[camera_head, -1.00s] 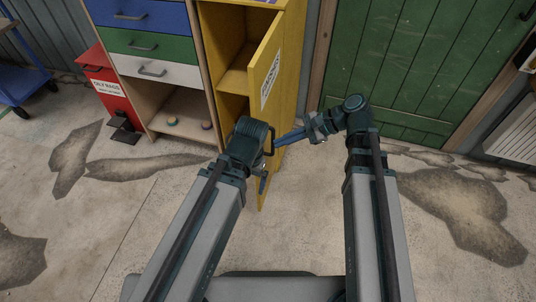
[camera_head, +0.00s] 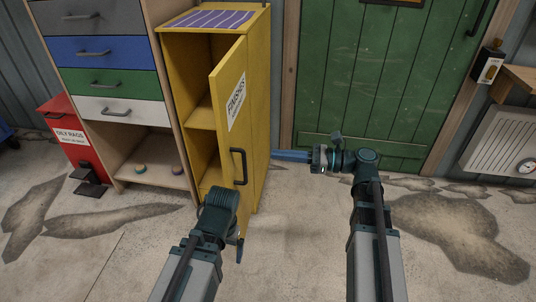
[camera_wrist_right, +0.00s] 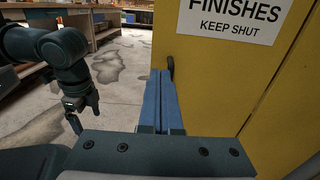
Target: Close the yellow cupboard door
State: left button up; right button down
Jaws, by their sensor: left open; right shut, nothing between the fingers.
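The yellow cupboard (camera_head: 259,130) stands with its yellow door (camera_head: 229,130) swung open toward me, showing shelves inside. The door carries a white FINISHES label and a dark handle (camera_head: 239,165). In the right wrist view the door (camera_wrist_right: 215,75) fills the right side. My right gripper (camera_head: 275,154) is shut and empty; in the head view its blue fingers lie right of the door. In the wrist view its fingertips (camera_wrist_right: 160,72) appear beside the door's edge and handle; contact cannot be told. My left gripper (camera_head: 240,248) is open, low in front of the door, partly hidden by its wrist.
Left of the cupboard stands a drawer unit (camera_head: 102,83) with an open lower shelf, and a red rag bin (camera_head: 68,140). A green door (camera_head: 375,80) is behind my right arm. A radiator (camera_head: 505,140) is at the right. The floor between my arms is clear.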

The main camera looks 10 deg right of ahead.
aim_at(227, 149)
jog(key=x, duration=1.2)
jog(key=shift+a, duration=0.1)
jog(key=shift+a, duration=0.1)
